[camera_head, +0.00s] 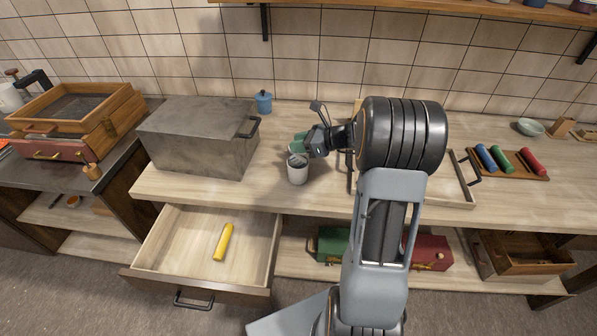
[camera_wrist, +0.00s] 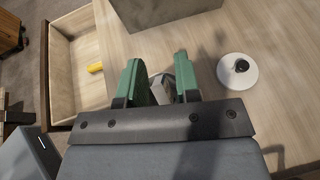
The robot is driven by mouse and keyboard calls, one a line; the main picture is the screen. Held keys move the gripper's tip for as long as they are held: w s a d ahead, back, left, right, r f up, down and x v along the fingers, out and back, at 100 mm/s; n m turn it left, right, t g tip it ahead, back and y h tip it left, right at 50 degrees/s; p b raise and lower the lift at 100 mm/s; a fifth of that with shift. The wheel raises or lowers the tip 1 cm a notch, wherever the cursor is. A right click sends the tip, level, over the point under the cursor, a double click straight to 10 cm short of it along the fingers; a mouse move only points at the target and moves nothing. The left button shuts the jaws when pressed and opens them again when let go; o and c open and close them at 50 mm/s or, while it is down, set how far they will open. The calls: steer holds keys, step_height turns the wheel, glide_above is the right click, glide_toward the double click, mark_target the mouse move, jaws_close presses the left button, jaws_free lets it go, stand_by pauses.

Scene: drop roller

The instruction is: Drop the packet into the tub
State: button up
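A small pale grey tub (camera_head: 298,174) with an open top is upright on the counter in the head view, directly under my gripper (camera_head: 298,148). In the wrist view the green fingers of my gripper (camera_wrist: 160,82) are spread apart. A pale grey shape (camera_wrist: 159,95) shows between them; I cannot tell whether it is the packet, the tub, or whether the fingers touch it. No packet can be made out for certain. A yellow roll (camera_head: 223,242) lies in the open drawer, also seen in the wrist view (camera_wrist: 95,68).
A large grey box (camera_head: 200,138) stands left of the tub. A blue jar (camera_head: 264,102) stands behind. The open drawer (camera_head: 160,278) juts out in front. A white disc with a black knob (camera_wrist: 238,80) lies right of the fingers. A tray of coloured rolls (camera_head: 520,174) is at right.

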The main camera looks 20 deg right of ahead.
steer(key=shift+o, duration=1.3)
steer(key=b+v, duration=0.1)
steer(key=v, duration=1.3)
steer(key=shift+a, duration=0.1)
